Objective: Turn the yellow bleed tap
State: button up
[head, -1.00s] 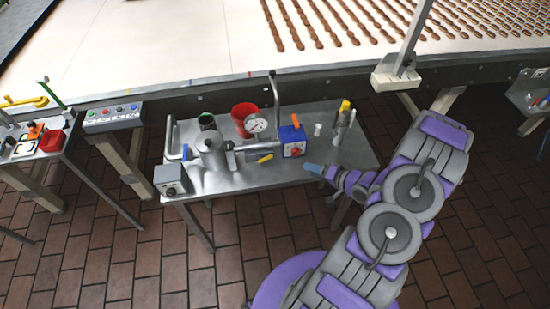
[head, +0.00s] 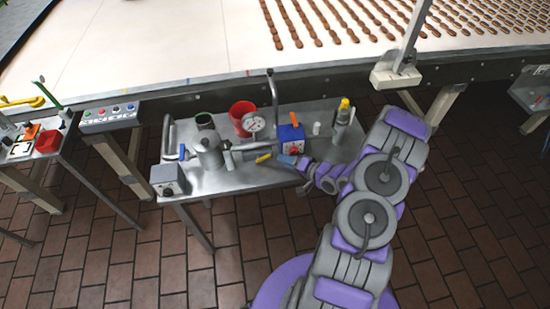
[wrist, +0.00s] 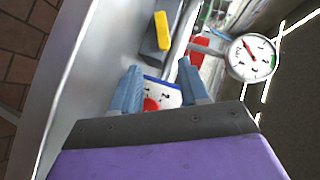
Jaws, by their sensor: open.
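The yellow bleed tap (head: 264,158) is a small yellow lever low at the front of the steel table, left of the blue box. In the wrist view the yellow tap (wrist: 162,30) stands above and beyond my fingertips, on a grey block. My gripper (head: 281,160) is at the table's front, just right of the tap and in front of the blue box. In the wrist view my gripper (wrist: 160,75) is open with two blue-grey fingers apart and nothing between the tips. The tap is apart from the fingers.
The blue box (head: 291,139) with a red knob (wrist: 151,104) is close by my fingers. Tiled floor lies in front.

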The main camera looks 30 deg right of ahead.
aim_at(269, 157)
jog(key=w+a, duration=0.2)
jog(key=w+a+f, duration=0.1)
jog(key=w+a, duration=0.1)
jog(key=shift+w+a+f+b, duration=0.1)
jog(key=shift+a+f+b, duration=0.05)
jog(key=shift+b, duration=0.2)
jog(key=shift+w+f, duration=0.15)
jog(key=shift+w, duration=0.15)
jog(key=shift+w+d+f, duration=0.25)
jog(key=shift+w+d, duration=0.25)
jog(key=shift+d, duration=0.15)
jog(key=shift+a, duration=0.5)
jog(key=shift+a+r, duration=0.1)
jog(key=shift+a, duration=0.2)
jog(key=c, duration=0.3)
jog(key=shift+d, duration=0.5)
grip_shut()
